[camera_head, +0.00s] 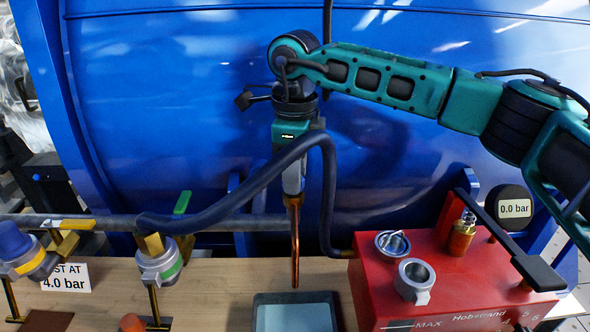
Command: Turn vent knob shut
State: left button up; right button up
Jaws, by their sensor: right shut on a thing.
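My right gripper (294,284) hangs straight down from the arm that comes in from the right. The box carries a round silver fitting (392,243), a silver cup-like fitting (415,281) and a brass fitting (461,236). I cannot tell which fitting is the vent knob. The gripper is apart from all of them. My left gripper is out of view.
A dark blue hose (240,192) arches across the gripper to the box. A gauge (514,208) reads 0.0 bar. A black lever (538,273) crosses the box's right side. A pale-topped tray (296,316) lies below the gripper. Pipe fittings (158,264) stand at left; a blue tank (160,90) fills the back.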

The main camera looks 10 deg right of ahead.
jog(key=o, duration=1.1)
jog(key=shift+c, duration=0.2)
notch_tip(320, 180, up, 13)
jog(key=shift+p, duration=0.4)
